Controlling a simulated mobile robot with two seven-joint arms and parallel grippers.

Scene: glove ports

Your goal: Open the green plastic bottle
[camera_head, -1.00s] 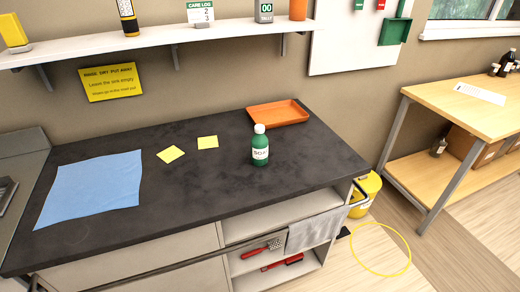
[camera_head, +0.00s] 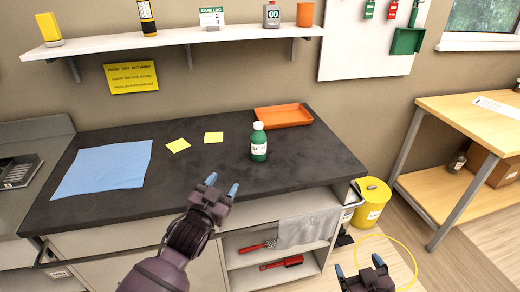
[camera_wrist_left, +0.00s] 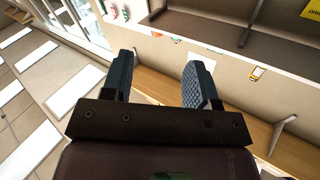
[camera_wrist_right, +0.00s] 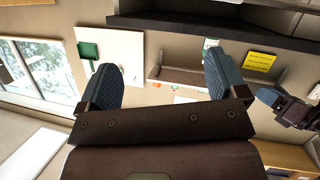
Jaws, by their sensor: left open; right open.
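The green plastic bottle (camera_head: 259,144) with a white cap (camera_head: 258,125) and a white label stands upright on the dark countertop (camera_head: 210,170), right of its middle. My left gripper (camera_head: 222,186) is open and empty at the counter's front edge, to the left of and nearer than the bottle. Its spread fingers also show in the left wrist view (camera_wrist_left: 160,80). My right gripper (camera_head: 358,270) is open and empty, low in front of the counter at the bottom right. Its fingers show apart in the right wrist view (camera_wrist_right: 162,78).
An orange tray (camera_head: 283,116) lies behind the bottle. Two yellow notes and a blue cloth (camera_head: 102,168) lie to its left. A shelf (camera_head: 180,43) hangs above. A grey towel (camera_head: 308,229) hangs at the counter's front. A yellow bucket (camera_head: 372,201) stands on the floor at right.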

